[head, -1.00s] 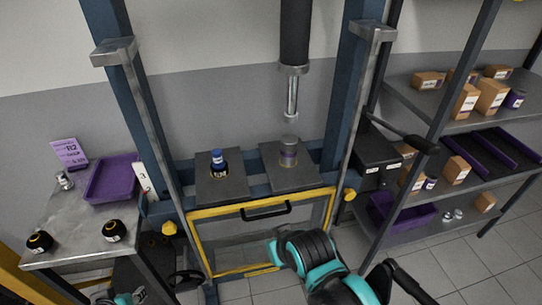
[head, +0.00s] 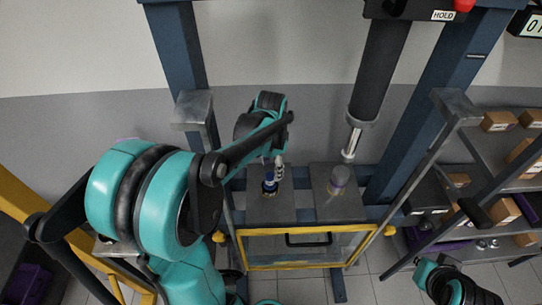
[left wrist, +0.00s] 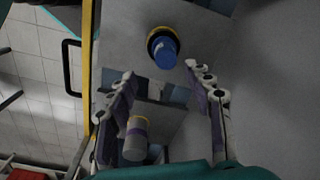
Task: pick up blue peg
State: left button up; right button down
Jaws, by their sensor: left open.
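The blue peg (head: 268,179) stands upright in a dark ring with a yellow band on the left grey plate (head: 252,207) of the press. It also shows in the left wrist view (left wrist: 165,54). My left gripper (head: 279,166) is beside the peg in the head view, its fingers partly hidden by the arm. In the left wrist view my left gripper (left wrist: 160,72) is open and empty, and the peg shows just beyond and between its fingertips. I cannot tell how far apart they are in depth. My right gripper is not seen; only part of that arm shows at lower right.
A grey cylinder with a purple band (head: 339,180) stands on the right plate, under the press ram (head: 352,140). Blue press posts rise on both sides. A yellow-framed guard (head: 290,247) is in front. Shelves with boxes (head: 505,210) stand at right.

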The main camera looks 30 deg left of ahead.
aim_at(270, 175)
pick_arm(q)
jog(key=shift+w+a+r, duration=0.15)
jog(key=shift+w+a, duration=0.4)
jog(key=shift+w+a+f, duration=0.15)
jog(key=shift+a+f, duration=0.05)
jog(key=shift+f, duration=0.05)
jog(key=f, duration=0.2)
jog(key=f+b, duration=0.1)
jog(key=f, duration=0.4)
jog(key=shift+s+d+f, duration=0.25)
jog(key=shift+s, duration=0.15)
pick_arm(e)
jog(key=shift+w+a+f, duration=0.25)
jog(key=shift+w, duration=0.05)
pick_arm(q)
grip_shut()
